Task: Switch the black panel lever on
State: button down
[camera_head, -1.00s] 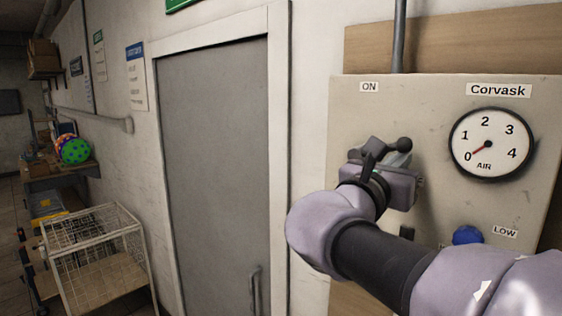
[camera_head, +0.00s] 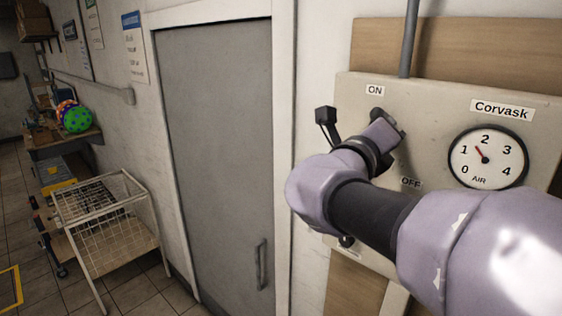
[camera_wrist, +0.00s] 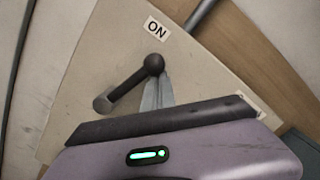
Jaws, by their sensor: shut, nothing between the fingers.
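The black panel lever (camera_wrist: 130,84) shows in the wrist view, its ball knob just below the ON label (camera_wrist: 157,27). In the head view the knob (camera_head: 377,114) shows under the ON label (camera_head: 375,90), while most of the lever is hidden by my arm. My gripper (camera_wrist: 157,91) is shut and empty, its fingers close beside the knob; I cannot tell whether they touch it. In the head view my gripper (camera_head: 390,126) is in front of the panel (camera_head: 440,100). The OFF label (camera_head: 411,183) is lower right.
The air gauge (camera_head: 487,156) at the right reads between 1 and 2. A grey pipe (camera_head: 410,40) runs up from the panel. A grey door (camera_head: 215,150) and a wire cart (camera_head: 105,225) are to the left. Lower panel controls are mostly hidden by my arm.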

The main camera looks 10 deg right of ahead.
jog(key=shift+w+a+r+p, duration=0.2)
jog(key=shift+w+a+r, duration=0.15)
jog(key=shift+w, duration=0.15)
jog(key=shift+w+a+r+p, duration=0.2)
jog(key=shift+w+a, duration=0.15)
jog(key=shift+w, duration=0.1)
jog(key=shift+r, duration=0.1)
dwell(0.4)
